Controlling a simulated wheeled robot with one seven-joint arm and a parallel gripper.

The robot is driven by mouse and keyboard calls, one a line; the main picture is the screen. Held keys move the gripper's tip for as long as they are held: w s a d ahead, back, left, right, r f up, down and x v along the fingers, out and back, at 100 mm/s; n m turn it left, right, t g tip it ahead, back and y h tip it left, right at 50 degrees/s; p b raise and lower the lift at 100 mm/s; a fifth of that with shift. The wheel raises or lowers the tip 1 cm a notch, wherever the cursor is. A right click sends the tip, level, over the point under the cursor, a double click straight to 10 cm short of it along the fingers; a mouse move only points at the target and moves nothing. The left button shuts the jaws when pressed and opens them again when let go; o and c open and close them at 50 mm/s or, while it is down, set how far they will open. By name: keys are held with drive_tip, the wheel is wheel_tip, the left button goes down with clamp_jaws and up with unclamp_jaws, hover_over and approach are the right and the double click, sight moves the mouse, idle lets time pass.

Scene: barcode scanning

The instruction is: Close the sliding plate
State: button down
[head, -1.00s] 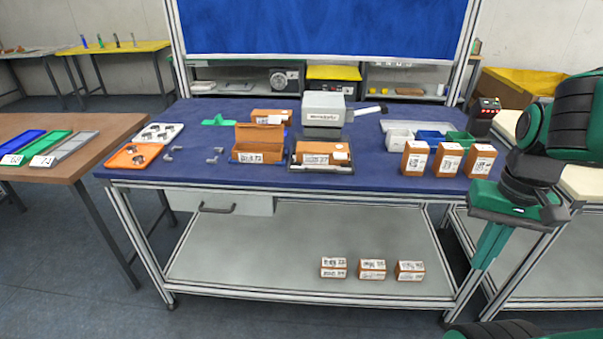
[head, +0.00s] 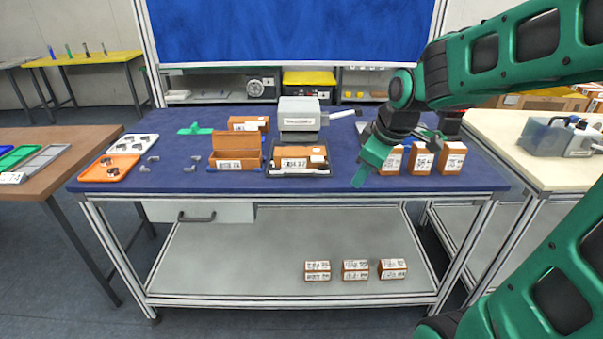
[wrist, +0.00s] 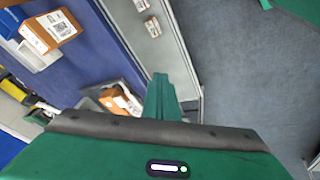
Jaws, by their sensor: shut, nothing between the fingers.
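The sliding plate (head: 299,174) is a dark, flat tray on the blue table, pulled out in front of the grey scanning machine (head: 300,116). A brown box with a white label (head: 303,159) lies on it. The box also shows in the wrist view (wrist: 121,102), left of my fingers. My gripper (head: 362,176) is shut and empty. It hangs near the table's front edge, to the right of the plate and apart from it. The wrist view shows the green fingers (wrist: 159,98) together, pointing past the table's edge.
Several labelled brown boxes (head: 421,159) stand right of my gripper, partly behind it. An open brown box (head: 236,148) stands left of the plate. An orange tray (head: 109,169) lies farther left. The front strip of the table is clear. Brown boxes (head: 354,269) lie on the lower shelf.

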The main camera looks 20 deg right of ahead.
drive_tip(key=w+a+r+n+t+y, duration=0.2)
drive_tip(key=w+a+n, duration=0.4)
drive_tip(key=w+a, duration=0.15)
drive_tip(key=w+f, duration=0.9)
drive_tip(key=shift+a+f, duration=0.2)
drive_tip(key=shift+a, duration=0.15)
drive_tip(key=shift+w, duration=0.15)
